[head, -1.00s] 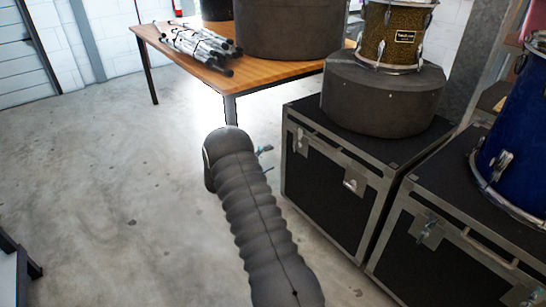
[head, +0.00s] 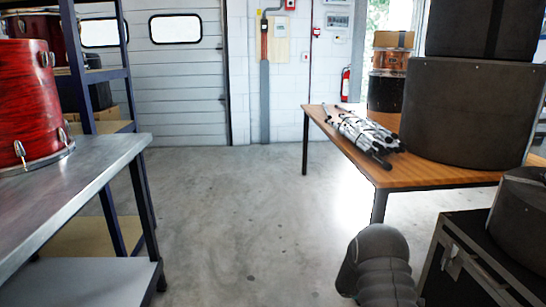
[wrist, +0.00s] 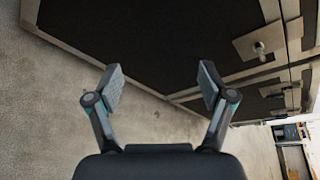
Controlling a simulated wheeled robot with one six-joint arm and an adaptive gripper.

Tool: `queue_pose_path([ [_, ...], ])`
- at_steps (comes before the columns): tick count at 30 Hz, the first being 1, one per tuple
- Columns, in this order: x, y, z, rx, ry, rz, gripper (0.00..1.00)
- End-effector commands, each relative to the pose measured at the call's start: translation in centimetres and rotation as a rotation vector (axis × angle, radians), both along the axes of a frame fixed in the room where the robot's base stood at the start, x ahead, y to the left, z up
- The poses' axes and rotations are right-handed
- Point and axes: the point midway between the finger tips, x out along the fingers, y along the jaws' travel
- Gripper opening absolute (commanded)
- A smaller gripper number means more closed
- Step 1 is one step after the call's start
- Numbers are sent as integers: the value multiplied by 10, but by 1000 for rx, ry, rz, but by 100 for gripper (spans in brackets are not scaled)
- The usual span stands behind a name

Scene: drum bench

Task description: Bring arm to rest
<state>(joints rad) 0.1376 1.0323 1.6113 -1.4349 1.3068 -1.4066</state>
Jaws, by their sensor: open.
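My arm (head: 380,265), in a ribbed grey cover, shows at the lower right of the head view. Its gripper end is hidden there. In the wrist view my gripper (wrist: 160,88) is open, with its two fingers spread apart and nothing between them. Beyond the fingers are the black side of a flight case (wrist: 150,40) with metal edging and the bare concrete floor.
A metal bench (head: 75,185) with a red drum (head: 30,105) stands at the left. A wooden table (head: 420,172) bears folded stands (head: 360,132) and a large dark drum case (head: 465,110). A black flight case (head: 470,262) is at the lower right. The middle floor is clear.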

Motion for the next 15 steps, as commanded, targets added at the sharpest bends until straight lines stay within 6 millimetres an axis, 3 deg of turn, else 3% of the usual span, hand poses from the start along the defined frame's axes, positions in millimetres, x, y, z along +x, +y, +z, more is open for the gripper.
queue_pose_path([
  [6,-67,40,24,140,-481,-397,81],
  [15,-128,106,81,222,-979,-881,81],
])
